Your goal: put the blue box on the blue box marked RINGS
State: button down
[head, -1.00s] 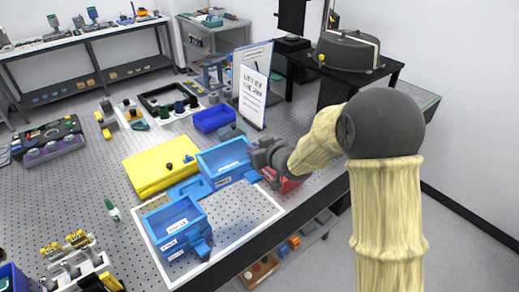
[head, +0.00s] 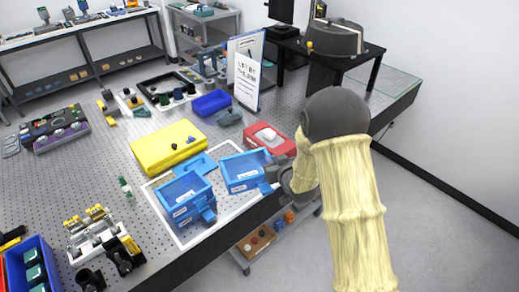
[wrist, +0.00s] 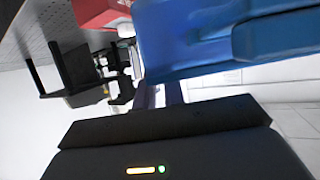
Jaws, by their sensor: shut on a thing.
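My gripper (head: 277,174) is shut on the right-hand open blue box (head: 240,170), at its right end. That box has a white label on its front, too small to read, and fills the upper right of the wrist view (wrist: 190,45). The other open blue box (head: 185,200) stands left of it on a white-bordered mat (head: 160,215). It also has labels, and I cannot read which box says RINGS. The held box is to the right of the other box, not above it. Whether it touches the mat is unclear.
A flat blue piece (head: 197,167) lies behind the boxes. A yellow case (head: 165,147) is behind left, a red box (head: 268,138) behind right. A sign (head: 247,82) stands farther back. The table's front edge is close to my gripper.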

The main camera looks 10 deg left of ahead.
jog(key=s+d+f+m+t+h+b, duration=0.1)
jog(key=s+d+f+m+h+b, duration=0.2)
jog(key=d+f+b, duration=0.3)
jog(key=s+d+f+m+h+b, duration=0.2)
jog(key=s+d+f+b, duration=0.3)
jog(key=d+f, duration=1)
notch_tip(320, 180, down, 5)
jog(key=shift+d+f+m+t+h+b, duration=0.15)
jog(key=shift+m+t+h+b, duration=0.25)
jog(key=shift+h+b, duration=0.5)
jog(key=shift+d, duration=0.1)
